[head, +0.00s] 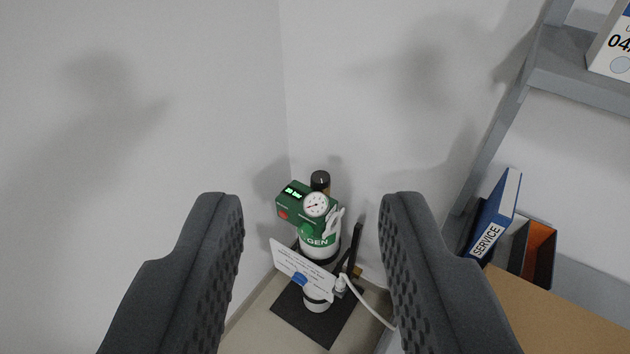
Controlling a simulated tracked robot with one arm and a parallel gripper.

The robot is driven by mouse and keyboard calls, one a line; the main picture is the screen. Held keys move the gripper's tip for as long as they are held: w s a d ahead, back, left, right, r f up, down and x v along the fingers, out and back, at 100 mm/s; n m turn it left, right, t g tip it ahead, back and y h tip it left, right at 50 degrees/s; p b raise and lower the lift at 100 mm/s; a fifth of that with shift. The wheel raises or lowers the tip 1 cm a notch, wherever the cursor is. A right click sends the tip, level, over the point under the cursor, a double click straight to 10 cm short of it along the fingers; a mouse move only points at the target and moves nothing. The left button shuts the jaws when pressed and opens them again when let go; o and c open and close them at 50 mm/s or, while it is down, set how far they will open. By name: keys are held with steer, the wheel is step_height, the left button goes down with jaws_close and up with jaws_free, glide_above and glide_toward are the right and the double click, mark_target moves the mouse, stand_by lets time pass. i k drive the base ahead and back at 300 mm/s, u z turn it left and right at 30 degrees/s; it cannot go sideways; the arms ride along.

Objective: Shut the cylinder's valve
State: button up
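The cylinder (317,248) is white with a green band reading "GEN". It stands upright in the corner, beyond and between my fingers. On its top sits a green valve head with a lit display box (293,201), a red button and a round white gauge (316,204). A dark knob with a brown lower part (320,181) rises behind the gauge; I cannot tell if it is the valve's handle. My gripper (312,205) is open and empty, its two dark ridged fingers wide apart. The fingers look apart from the cylinder.
A white card (301,266) hangs in front of the cylinder. A white hose (367,307) runs right from it. A black base plate (326,329) lies below. At right are a blue SERVICE binder (496,216), a brown surface (545,312) and a grey shelf (575,68). White walls close the corner.

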mark_target(320, 179)
steer(key=k, duration=1.15)
steer(key=u, duration=0.55)
steer(key=i, duration=2.3)
steer(key=z, duration=0.55)
